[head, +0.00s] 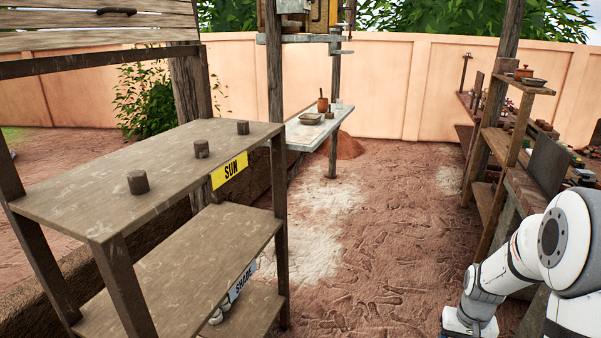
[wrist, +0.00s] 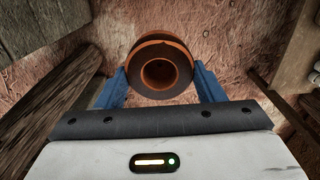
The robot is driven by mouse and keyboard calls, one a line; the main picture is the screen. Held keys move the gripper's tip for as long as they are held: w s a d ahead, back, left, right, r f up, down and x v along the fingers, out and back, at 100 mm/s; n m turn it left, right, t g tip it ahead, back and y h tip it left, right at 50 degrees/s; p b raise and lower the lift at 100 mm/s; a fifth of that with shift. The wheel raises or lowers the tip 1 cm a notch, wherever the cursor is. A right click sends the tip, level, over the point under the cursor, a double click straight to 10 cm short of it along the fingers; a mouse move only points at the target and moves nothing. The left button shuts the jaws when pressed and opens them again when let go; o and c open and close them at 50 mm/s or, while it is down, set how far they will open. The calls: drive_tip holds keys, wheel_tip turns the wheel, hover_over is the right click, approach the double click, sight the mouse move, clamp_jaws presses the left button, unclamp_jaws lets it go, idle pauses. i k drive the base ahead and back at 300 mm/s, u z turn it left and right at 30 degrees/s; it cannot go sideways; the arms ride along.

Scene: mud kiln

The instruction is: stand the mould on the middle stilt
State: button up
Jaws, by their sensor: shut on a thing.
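The mould (wrist: 160,88) is a round, hollow, dark piece with orange bands and a hole facing the wrist camera. My gripper (wrist: 161,80) is shut on it, with one blue finger on each side, in the wrist view. Below it is reddish ground, some way off. In the head view the mould and fingers are not visible. The middle stilt (head: 201,148) is a short brown cylinder on the wooden top shelf (head: 100,205) with the yellow SUN label. A nearer stilt (head: 138,182) and a farther stilt (head: 243,127) stand in line with it, all bare on top.
A lower shelf (head: 205,250) has a SHADE label, with a pale object (head: 217,315) beneath. Posts frame the rack. A pale table (head: 305,131) with vessels stands behind. Another wooden rack (head: 510,140) with pots stands at the right. The reddish ground between is clear.

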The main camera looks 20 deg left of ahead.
sight(200, 143)
drive_tip(key=i, duration=2.15)
drive_tip(key=u, duration=0.1)
